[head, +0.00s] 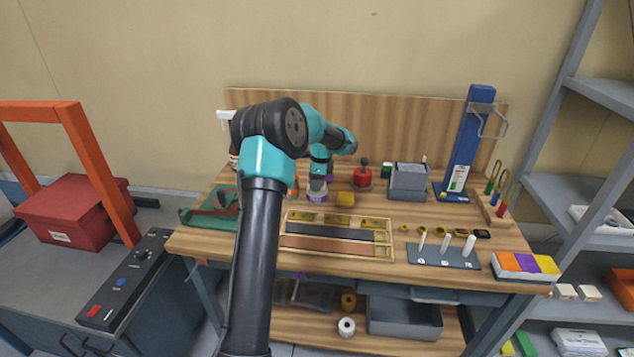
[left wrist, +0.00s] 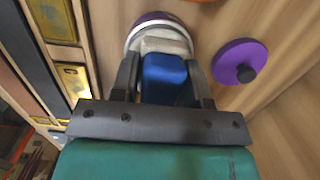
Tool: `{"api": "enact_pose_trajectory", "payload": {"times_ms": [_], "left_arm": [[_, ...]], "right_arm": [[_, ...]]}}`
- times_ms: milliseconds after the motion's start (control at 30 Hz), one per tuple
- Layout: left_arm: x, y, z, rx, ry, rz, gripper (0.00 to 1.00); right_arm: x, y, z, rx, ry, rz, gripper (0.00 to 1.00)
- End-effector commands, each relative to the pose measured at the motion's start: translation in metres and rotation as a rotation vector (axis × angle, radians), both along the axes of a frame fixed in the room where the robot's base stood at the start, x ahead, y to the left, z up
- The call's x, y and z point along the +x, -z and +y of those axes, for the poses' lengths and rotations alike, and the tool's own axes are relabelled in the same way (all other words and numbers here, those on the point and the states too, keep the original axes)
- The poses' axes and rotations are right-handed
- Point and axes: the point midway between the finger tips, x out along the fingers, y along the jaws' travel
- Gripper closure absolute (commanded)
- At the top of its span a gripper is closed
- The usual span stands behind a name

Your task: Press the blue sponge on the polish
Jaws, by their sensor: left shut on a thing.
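My left gripper (head: 318,184) points down over the workbench. In the left wrist view its two fingers (left wrist: 162,66) are shut on the blue sponge (left wrist: 164,80), which has a pale grey end. That end is over the round white and purple polish tin (left wrist: 148,20) and overlaps its rim in the picture; I cannot tell whether it touches the polish. The tin also shows under the gripper in the head view (head: 317,196). A purple lid with a dark knob (left wrist: 240,62) lies on the wood beside the tin. My right gripper is out of view.
A yellow block (head: 346,199) and a red pot (head: 362,177) stand right of the tin. A partitioned wooden tray (head: 392,250) lies in front. A grey box (head: 408,180) and a blue upright stand (head: 470,140) are further right.

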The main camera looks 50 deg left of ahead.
Motion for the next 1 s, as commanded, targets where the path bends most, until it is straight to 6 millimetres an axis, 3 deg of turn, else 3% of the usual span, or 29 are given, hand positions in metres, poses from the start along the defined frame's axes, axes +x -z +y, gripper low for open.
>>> {"api": "enact_pose_trajectory", "payload": {"times_ms": [333, 1000], "left_arm": [[0.000, -0.001, -0.001, -0.003, 0.000, 0.004, 0.77], [0.000, -0.044, 0.000, -0.001, 0.000, -0.001, 0.77]], "right_arm": [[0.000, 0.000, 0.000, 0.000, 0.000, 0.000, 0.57], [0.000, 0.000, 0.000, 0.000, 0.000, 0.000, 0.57]]}}
